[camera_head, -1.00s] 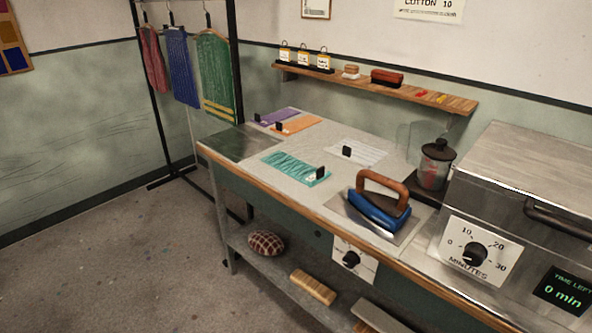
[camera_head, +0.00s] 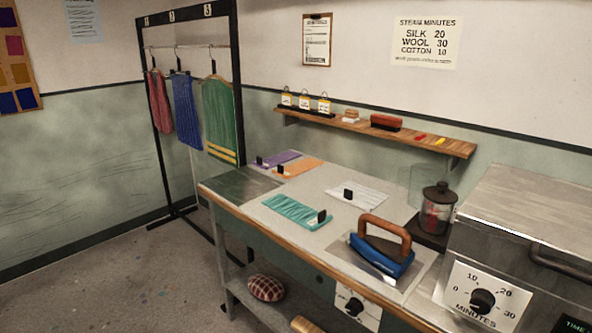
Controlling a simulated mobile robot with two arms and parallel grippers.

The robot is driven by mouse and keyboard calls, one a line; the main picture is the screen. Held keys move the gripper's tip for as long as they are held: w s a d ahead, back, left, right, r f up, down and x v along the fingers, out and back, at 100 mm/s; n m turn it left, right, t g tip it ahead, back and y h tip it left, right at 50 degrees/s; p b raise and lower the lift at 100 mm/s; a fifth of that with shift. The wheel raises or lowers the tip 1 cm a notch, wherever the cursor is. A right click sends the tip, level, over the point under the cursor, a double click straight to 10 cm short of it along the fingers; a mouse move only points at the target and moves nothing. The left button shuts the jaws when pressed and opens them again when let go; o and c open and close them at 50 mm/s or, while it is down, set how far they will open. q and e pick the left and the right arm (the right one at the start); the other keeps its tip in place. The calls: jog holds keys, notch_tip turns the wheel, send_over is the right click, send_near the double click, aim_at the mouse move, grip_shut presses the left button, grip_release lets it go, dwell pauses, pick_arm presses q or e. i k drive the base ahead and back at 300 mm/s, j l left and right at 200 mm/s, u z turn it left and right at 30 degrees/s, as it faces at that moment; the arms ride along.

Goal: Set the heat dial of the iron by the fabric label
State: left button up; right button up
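The blue iron (camera_head: 383,256) with a brown wooden handle rests on a metal plate (camera_head: 421,277) at the front right of the table. A black dial (camera_head: 350,304) on a white panel sits on the table's front, below the iron; its markings are too small to read. A teal fabric (camera_head: 288,211) with a small white label (camera_head: 314,222) and a black clip lies left of the iron. White (camera_head: 366,199), orange (camera_head: 300,170) and purple (camera_head: 280,158) fabrics lie farther back. The label writing is unreadable. Neither gripper is in view.
A steamer box (camera_head: 530,215) with a minutes dial (camera_head: 482,301) stands at the right. A dark-lidded glass jar (camera_head: 437,208) stands beside it. A wall sign (camera_head: 426,42) lists steam minutes. Garments hang on a black rack (camera_head: 240,80). Open floor (camera_head: 120,280) lies at the left.

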aim_at(354, 306)
jog(key=i+j+z, duration=0.15)
jog(key=i, duration=0.35)
jog(key=i+j+z, duration=0.2)
jog(key=i, duration=0.35)
jog(key=i+j+z, duration=0.15)
jog(key=i, duration=0.35)
jog(key=j, duration=0.45)
jog(key=i+j, duration=0.1)
jog(key=j, duration=0.35)
